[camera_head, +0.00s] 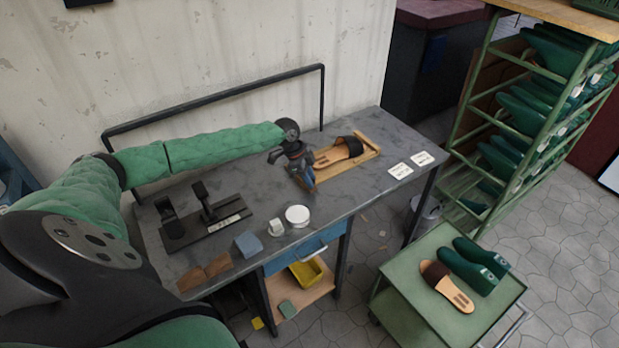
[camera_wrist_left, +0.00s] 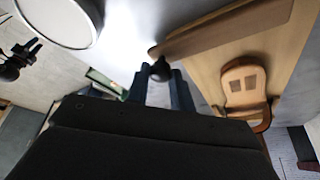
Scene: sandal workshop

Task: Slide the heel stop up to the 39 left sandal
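The sandal (camera_head: 348,147) with a dark brown strap lies on a wooden board (camera_head: 369,151) at the right of the grey workbench. In the left wrist view its tan heel end (camera_wrist_left: 240,84) points toward a wooden bar (camera_wrist_left: 222,30) across the board, with bare board between them. A dark round knob (camera_wrist_left: 160,70) sits at the bar's near end; I take bar and knob for the heel stop. My left gripper (camera_head: 308,181) is at the board's left end. Its blue fingertips (camera_wrist_left: 160,80) close on the knob from both sides. My right gripper is out of view.
A black fixture (camera_head: 205,231), a white round tin (camera_head: 297,216) and a blue block (camera_head: 248,244) stand left on the bench (camera_head: 340,199). White cards (camera_head: 400,171) lie right of the board. A green trolley (camera_head: 408,318) holds another sandal (camera_head: 445,287) and green lasts (camera_head: 474,266).

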